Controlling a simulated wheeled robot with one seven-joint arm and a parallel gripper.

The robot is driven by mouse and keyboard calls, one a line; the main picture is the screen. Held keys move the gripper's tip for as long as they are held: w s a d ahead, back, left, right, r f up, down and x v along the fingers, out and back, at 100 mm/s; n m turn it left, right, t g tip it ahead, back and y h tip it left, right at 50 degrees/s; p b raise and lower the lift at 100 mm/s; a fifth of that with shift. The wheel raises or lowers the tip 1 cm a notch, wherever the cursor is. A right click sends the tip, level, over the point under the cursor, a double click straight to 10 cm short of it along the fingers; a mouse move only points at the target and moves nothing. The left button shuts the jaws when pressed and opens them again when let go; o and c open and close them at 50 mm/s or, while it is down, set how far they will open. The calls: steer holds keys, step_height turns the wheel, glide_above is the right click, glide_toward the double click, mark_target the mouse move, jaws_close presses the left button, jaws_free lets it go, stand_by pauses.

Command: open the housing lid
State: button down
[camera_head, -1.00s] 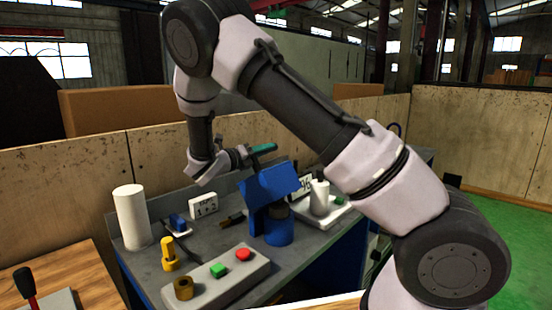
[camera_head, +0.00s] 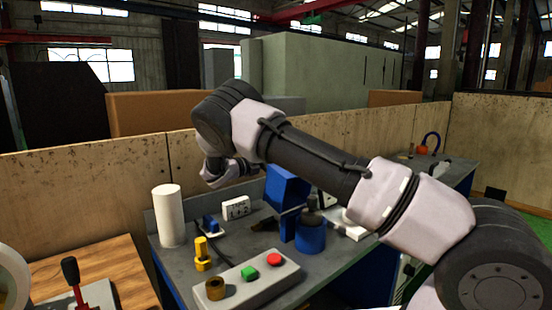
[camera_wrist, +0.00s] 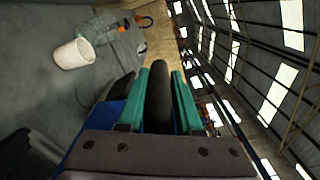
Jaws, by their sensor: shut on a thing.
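The blue housing lid (camera_head: 287,187) stands raised on the grey bench, above a blue cylindrical base (camera_head: 310,236). In the wrist view, the green fingers of my gripper (camera_wrist: 159,85) are closed around a dark rounded bar, which looks like the lid's handle (camera_wrist: 158,98). Blue surface of the lid (camera_wrist: 108,112) shows below and left of the fingers. In the head view my fingers are hidden behind the lid and my arm, so the grip itself does not show there.
A control box (camera_head: 240,284) with green and red buttons lies in front. A white cylinder (camera_head: 168,215), a yellow part (camera_head: 202,254) and a small white sign (camera_head: 236,208) stand left of the housing. A wooden wall (camera_head: 90,192) closes the back.

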steer(key=shift+w+a+f, duration=0.15)
steer(key=shift+f, duration=0.4)
steer(key=c, duration=0.6)
jaws_free()
steer(key=shift+r, duration=0.1)
steer(key=shift+a, duration=0.2)
steer(key=v, duration=1)
steer(key=shift+a, duration=0.1)
steer(key=shift+s, duration=0.2)
